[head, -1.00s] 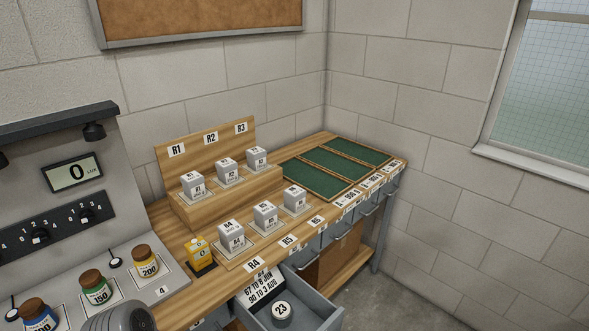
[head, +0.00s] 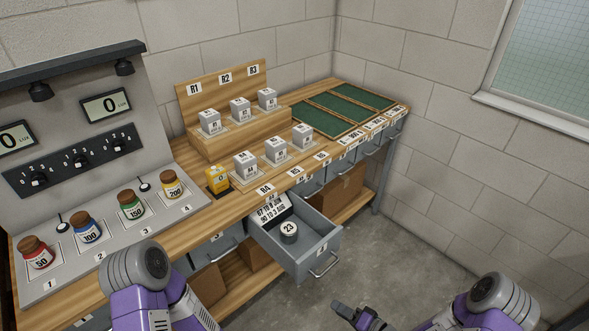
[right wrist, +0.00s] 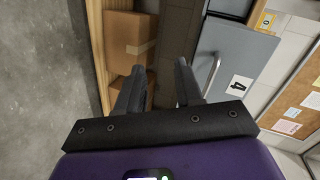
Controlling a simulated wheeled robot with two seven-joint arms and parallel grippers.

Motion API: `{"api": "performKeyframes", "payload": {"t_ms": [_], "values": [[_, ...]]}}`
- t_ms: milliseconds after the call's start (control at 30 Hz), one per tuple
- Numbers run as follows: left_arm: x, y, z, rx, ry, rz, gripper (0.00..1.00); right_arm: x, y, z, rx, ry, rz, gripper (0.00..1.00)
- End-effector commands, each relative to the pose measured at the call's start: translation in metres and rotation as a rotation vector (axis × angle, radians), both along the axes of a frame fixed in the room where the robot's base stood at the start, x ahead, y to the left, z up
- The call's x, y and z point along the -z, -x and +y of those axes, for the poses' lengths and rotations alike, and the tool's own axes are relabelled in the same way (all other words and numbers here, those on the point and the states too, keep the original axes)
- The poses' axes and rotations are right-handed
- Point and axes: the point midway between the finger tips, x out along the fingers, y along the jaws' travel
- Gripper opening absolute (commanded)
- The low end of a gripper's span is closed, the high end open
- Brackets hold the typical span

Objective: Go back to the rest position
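My right gripper (head: 352,316) is low at the bottom edge of the head view, over the floor in front of the bench. In the right wrist view its two fingers (right wrist: 158,72) stand apart with nothing between them. My left arm shows at the bottom left of the head view in front of the bench, but its gripper is out of the picture. An open grey drawer (head: 321,246) sticks out from the bench. It holds a round grey piece marked 23 (head: 289,232) and a printed card (head: 272,210).
The wooden bench (head: 228,208) bears grey cubes (head: 244,164), a yellow block (head: 217,180), green mats (head: 318,121) and several coloured jars (head: 131,205). Cardboard boxes (head: 343,187) sit on the shelf below. The floor (head: 400,255) at right is clear.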

Motion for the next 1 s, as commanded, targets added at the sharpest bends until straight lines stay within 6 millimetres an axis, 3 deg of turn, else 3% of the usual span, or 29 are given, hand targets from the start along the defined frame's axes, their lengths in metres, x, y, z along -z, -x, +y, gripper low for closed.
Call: {"api": "performKeyframes", "payload": {"t_ms": [167,367,600,733,1000], "values": [[-0.01,0.0,0.0,0.0,0.0,0.0,0.43,0.024,0.017,0.019,-0.009,0.263,0.165,0.36],[-0.018,0.0,0.0,0.0,0.0,0.0,0.43,0.043,0.072,0.034,-0.117,0.506,0.395,0.36],[-0.024,0.0,0.0,0.0,0.0,0.0,0.43,0.041,0.137,0.044,-0.266,0.642,0.603,0.36],[-0.024,0.0,0.0,0.0,0.0,0.0,0.43,0.039,0.15,0.046,-0.298,0.66,0.646,0.36],[-0.024,0.0,0.0,0.0,0.0,0.0,0.43,0.039,0.152,0.046,-0.301,0.662,0.653,0.36]]}}
